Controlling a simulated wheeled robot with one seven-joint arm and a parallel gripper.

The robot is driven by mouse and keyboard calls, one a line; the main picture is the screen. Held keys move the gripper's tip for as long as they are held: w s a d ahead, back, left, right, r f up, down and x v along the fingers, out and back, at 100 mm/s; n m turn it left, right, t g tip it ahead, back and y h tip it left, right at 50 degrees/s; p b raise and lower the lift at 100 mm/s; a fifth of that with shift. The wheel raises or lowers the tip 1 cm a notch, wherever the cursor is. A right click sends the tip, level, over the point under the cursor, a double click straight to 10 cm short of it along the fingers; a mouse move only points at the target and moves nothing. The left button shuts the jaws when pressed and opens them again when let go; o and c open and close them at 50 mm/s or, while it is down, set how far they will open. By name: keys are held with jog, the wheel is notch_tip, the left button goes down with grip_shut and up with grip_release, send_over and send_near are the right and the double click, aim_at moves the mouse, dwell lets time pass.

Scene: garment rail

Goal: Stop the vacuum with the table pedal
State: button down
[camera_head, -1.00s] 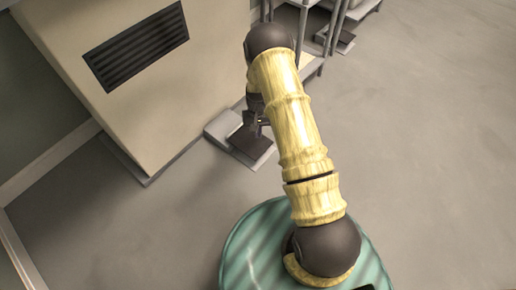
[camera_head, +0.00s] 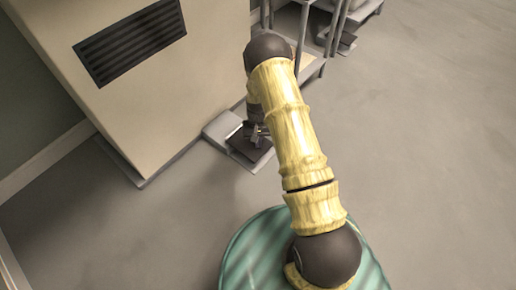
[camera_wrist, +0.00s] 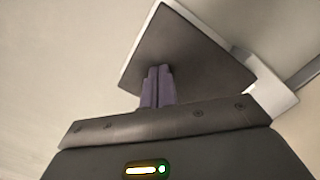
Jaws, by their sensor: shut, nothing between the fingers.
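The pedal (camera_head: 242,148) is a dark flat plate on a light grey base on the floor, beside the cream cabinet. In the wrist view the dark pedal plate (camera_wrist: 195,55) fills the upper middle, with its pale base showing along the right and top edges. My gripper (camera_head: 257,140) points down over the plate. The vacuum itself is not identifiable.
A cream cabinet (camera_head: 150,105) with a dark vent grille (camera_head: 130,42) stands at the left. A grey metal table frame (camera_head: 305,62) stands behind my arm. A second dark pedal (camera_head: 346,42) lies farther back at the right. The grey floor (camera_head: 430,150) on the right is clear.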

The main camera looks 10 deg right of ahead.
jog(key=shift+f+b, duration=0.45)
jog(key=shift+f, duration=1.1)
jog(key=shift+w+d+r, duration=0.15)
jog(key=shift+w+r, duration=0.15)
jog(key=shift+w, duration=0.5)
jog(key=shift+w+d+r, duration=0.1)
jog(key=shift+w+r, duration=0.2)
jog(key=shift+w, duration=0.45)
jog(key=shift+p, duration=0.3)
notch_tip(320, 180, up, 17)
jog(key=w+p, duration=0.1)
jog(key=p, duration=0.9)
jog(key=shift+w+d+r, duration=0.15)
jog(key=shift+w, duration=0.1)
